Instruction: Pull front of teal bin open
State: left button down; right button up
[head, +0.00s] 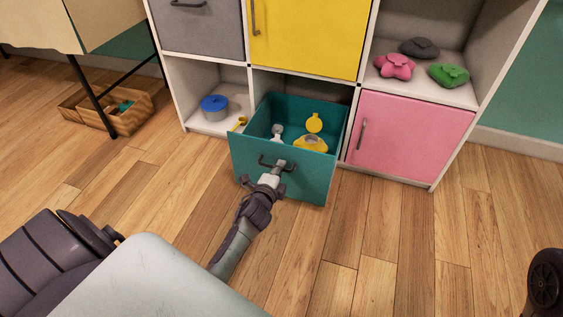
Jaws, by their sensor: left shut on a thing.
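The teal bin (305,180) is in the bottom row of the white shelf unit, in the middle column. It is pulled well out toward me, so its inside shows from above. Yellow things (312,143) and a small grey-white thing (277,133) lie in it. A dark handle (272,164) is on the bin's front. My left gripper (271,176) is at this handle and shut on it; the arm hides part of the front's lower area. My right gripper is not in view.
A yellow door (310,38) is above the bin and a pink door (410,138) is to its right. A blue-lidded pot (214,107) stands in the left cubby. A wooden crate (128,115) is at the left. The floor right of the bin is clear.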

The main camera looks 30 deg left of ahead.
pick_arm(q)
jog(key=shift+s+d, duration=0.1)
jog(key=shift+s, duration=0.4)
jog(key=c, duration=1.2)
grip_release()
jog(key=v, duration=1.2)
jog(key=shift+r, duration=0.1)
